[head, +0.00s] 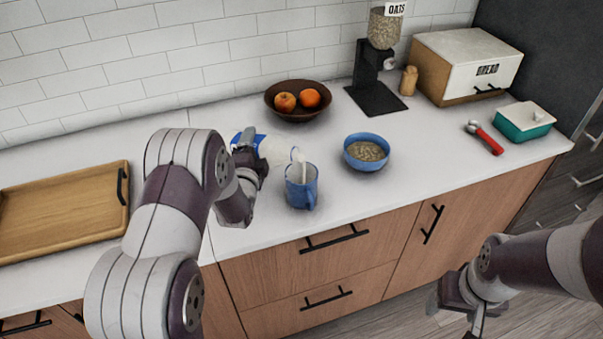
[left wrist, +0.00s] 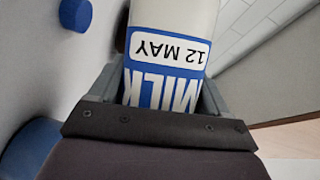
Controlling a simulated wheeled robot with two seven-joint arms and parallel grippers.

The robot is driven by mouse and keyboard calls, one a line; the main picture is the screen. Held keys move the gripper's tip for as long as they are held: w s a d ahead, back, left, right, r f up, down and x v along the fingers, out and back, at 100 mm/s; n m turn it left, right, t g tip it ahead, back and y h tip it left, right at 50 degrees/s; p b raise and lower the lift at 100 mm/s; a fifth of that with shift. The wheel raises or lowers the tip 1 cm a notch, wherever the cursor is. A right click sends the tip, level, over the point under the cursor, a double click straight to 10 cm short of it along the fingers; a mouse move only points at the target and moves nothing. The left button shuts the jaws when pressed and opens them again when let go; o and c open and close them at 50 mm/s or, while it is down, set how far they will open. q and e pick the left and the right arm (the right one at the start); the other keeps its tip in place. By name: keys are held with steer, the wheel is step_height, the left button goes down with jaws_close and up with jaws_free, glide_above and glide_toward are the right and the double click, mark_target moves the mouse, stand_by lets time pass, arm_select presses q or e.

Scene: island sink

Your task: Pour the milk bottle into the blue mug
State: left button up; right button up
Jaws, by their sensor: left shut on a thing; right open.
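The milk bottle (head: 273,149) is white with a blue label. It is tilted nearly on its side, its mouth to the right over the blue mug (head: 302,190). A white stream shows between the mouth and the mug. My left gripper (head: 250,155) is shut on the bottle; in the left wrist view the bottle (left wrist: 172,45) sits between the fingers, its "MILK" and "12 MAY" lettering upside down. The mug stands upright on the counter with its handle toward the front. Its inside is mostly hidden. My right gripper (head: 455,312) is open and empty, low in front of the cabinets.
A blue bowl of oats (head: 367,152) stands just right of the mug. A fruit bowl (head: 298,101) is behind. A wooden tray (head: 62,212) lies at left. An oats dispenser (head: 376,65), bread box (head: 467,66), butter dish (head: 524,121) and red-handled scoop (head: 486,138) are at right.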

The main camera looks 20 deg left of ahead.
arm_select(q)
steer(key=shift+a+b, duration=0.15)
steer(key=shift+b, duration=0.25)
stand_by(4.9)
steer(key=shift+r+m, duration=0.25)
steer(key=shift+m, duration=0.15)
stand_by(2.3)
